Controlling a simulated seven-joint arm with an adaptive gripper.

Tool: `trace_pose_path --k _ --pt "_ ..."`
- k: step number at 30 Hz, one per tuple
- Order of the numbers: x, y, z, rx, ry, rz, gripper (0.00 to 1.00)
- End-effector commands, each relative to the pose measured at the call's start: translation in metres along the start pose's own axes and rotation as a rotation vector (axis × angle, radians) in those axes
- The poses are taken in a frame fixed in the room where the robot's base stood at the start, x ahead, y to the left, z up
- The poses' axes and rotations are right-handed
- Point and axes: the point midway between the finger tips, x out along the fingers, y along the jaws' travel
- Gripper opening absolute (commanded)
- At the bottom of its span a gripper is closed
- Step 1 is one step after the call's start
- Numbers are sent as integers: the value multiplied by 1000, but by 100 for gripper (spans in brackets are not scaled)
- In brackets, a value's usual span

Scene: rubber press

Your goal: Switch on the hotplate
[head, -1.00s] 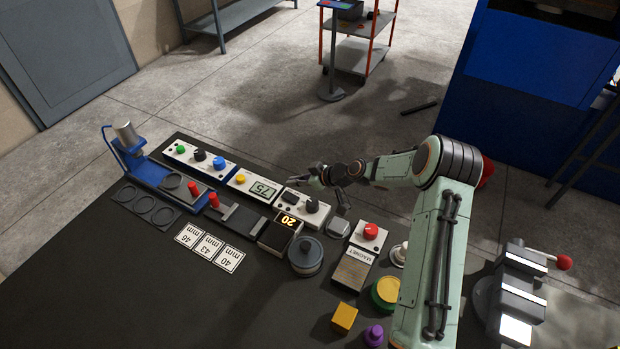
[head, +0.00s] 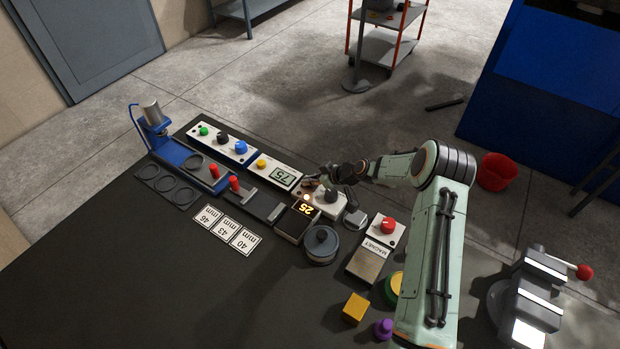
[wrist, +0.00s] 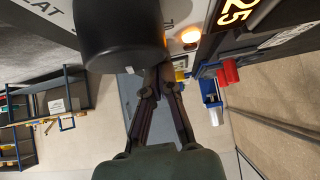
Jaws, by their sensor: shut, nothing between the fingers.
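The hotplate's white control panel (head: 326,208) stands in the row of units at the table's far edge. It bears a dark knob (head: 331,195), which looms large in the wrist view (wrist: 122,38). An orange lamp (wrist: 189,35) glows on the panel; its glow also shows in the head view (head: 306,197). The dark display box (head: 297,219) in front reads 25. The switch is hidden or too small to make out.
Left of the panel are a unit reading 75 (head: 283,176) and a unit with colored knobs (head: 222,145). The table's left front is clear.

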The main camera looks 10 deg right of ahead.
Motion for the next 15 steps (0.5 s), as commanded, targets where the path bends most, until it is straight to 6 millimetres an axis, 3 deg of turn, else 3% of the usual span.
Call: trace_pose_path --k 15 --pt "-10 0 11 3 -1 1 0"
